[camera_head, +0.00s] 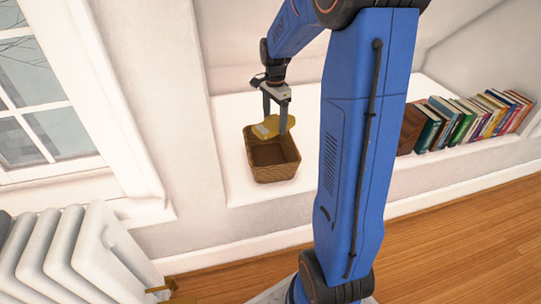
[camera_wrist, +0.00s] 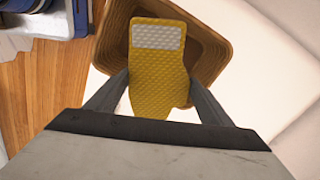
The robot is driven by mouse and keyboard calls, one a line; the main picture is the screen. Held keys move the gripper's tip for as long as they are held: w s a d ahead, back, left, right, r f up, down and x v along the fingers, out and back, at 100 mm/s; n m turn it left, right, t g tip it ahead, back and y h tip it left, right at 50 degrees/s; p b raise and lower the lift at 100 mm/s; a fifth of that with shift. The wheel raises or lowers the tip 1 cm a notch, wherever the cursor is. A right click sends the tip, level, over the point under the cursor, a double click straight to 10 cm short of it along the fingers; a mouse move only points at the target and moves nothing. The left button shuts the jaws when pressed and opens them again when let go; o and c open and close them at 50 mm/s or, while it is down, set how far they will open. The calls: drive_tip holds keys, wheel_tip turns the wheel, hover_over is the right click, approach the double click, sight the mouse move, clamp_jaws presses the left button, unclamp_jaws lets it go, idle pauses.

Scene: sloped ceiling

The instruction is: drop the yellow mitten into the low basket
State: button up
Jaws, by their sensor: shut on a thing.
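The yellow mitten (camera_head: 267,128) with a pale grey patch is held between the two fingers of my gripper (camera_head: 275,119). In the wrist view the mitten (camera_wrist: 158,65) fills the space between the fingertips of my gripper (camera_wrist: 160,88). The low basket (camera_head: 276,167) is brown and woven, and stands on a white ledge. The mitten is above the basket, over its back part in the head view. In the wrist view the basket (camera_wrist: 215,45) lies behind the mitten, which hides part of its inside. The part of the basket floor that shows is empty.
The white ledge (camera_head: 232,150) is clear around the basket. A row of books (camera_head: 470,118) stands on the ledge at the right, beside a brown block. A white radiator (camera_head: 75,255) is at the lower left, below the window (camera_head: 45,100). A sloped wall rises behind.

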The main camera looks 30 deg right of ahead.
drive_tip(key=shift+f, duration=1.25)
drive_tip(key=o, duration=1.1)
drive_tip(key=shift+r, duration=0.1)
wheel_tip(320, 180, up, 17)
drive_tip(key=shift+r, duration=0.1)
